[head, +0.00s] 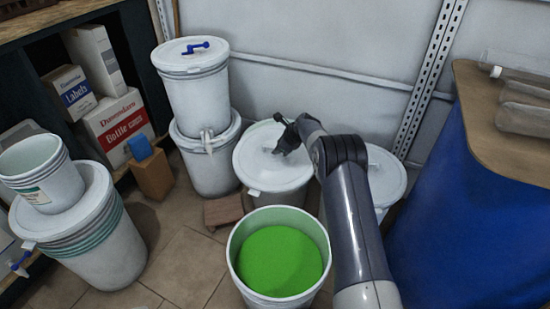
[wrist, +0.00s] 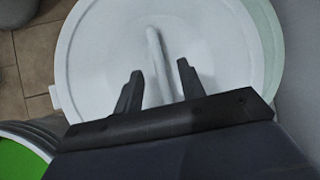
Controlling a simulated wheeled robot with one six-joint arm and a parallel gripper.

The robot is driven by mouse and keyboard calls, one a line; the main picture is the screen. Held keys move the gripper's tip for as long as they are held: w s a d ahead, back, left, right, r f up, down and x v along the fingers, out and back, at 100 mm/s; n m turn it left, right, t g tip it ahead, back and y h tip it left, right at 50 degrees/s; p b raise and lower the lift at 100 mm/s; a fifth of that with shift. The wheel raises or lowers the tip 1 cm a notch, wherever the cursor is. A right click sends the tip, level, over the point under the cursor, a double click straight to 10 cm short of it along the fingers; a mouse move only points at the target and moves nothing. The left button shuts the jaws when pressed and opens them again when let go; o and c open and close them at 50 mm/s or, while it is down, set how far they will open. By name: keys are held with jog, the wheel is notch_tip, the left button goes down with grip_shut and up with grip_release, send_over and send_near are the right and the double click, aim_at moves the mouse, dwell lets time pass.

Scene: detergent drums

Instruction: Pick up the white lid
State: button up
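The white lid (head: 262,172) lies on a white drum behind the drum of green liquid. In the wrist view the lid (wrist: 100,50) fills most of the picture, with a raised bar-like handle (wrist: 156,50) running up its middle. My gripper (head: 284,136) is over the lid in the head view. In the wrist view its two fingers (wrist: 158,80) are apart, one on each side of the handle's line. The gripper is open, with nothing clamped. Whether the fingers are level with the handle or above it I cannot tell.
An open drum of green liquid (head: 280,262) stands in front. Stacked white drums (head: 197,95) stand behind left, another lidded drum (head: 385,178) at right, partly behind my arm. A blue barrel (head: 470,210) with a wooden top is at far right. A wooden block (head: 223,211) lies on the floor.

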jog(key=shift+x, duration=0.9)
jog(key=shift+c, duration=0.5)
grip_shut()
